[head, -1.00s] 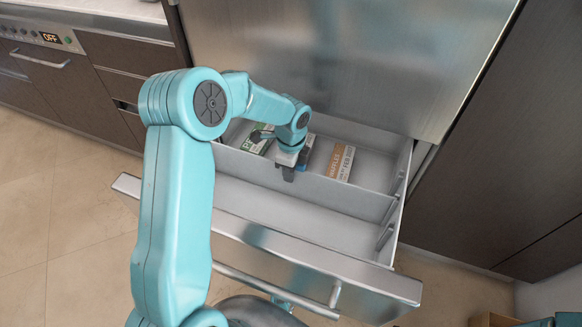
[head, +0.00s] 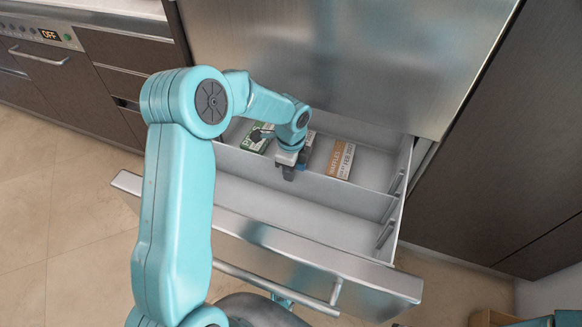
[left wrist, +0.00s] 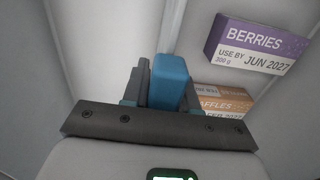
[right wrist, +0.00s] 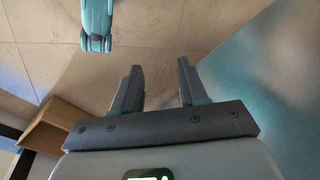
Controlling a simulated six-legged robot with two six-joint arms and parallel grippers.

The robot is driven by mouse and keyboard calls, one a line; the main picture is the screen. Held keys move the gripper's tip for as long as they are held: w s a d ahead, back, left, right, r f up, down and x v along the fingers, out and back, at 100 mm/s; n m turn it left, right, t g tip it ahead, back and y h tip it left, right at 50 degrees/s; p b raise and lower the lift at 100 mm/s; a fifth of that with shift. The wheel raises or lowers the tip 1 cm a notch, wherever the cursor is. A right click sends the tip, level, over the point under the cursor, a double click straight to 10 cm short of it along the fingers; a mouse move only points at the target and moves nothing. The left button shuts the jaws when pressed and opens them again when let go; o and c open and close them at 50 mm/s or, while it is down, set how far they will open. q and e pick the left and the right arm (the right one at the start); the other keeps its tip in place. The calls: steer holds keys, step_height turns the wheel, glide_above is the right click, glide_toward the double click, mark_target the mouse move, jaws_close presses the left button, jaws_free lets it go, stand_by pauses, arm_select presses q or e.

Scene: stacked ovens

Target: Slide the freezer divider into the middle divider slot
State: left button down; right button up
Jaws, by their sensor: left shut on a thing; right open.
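The freezer divider (head: 340,188) is a pale grey panel standing upright across the open drawer (head: 130,183). My left gripper (head: 288,172) is at the divider's top edge, shut on a blue part (left wrist: 170,82) that shows between its fingers in the left wrist view; I take this as the divider's grip. The divider's right end is close to the short ribs (head: 388,212) on the drawer's right side wall; I cannot tell whether it sits in a slot. Its left end is hidden behind my left arm. My right gripper (right wrist: 162,88) is open and empty above the floor.
Behind the divider lie a green box (head: 257,138) and an orange waffles box (head: 340,160). A purple berries box (left wrist: 255,46) shows in the left wrist view. The drawer's front compartment looks empty. A brown open box (right wrist: 55,125) stands on the floor.

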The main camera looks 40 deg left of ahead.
arm_select(q)
steer(key=c, duration=0.8)
jaws_free()
step_height(320, 180, up, 16)
steer(key=p, duration=0.4)
steer(key=shift+r, duration=0.15)
step_height(320, 180, up, 22)
steer(key=p, duration=2.2)
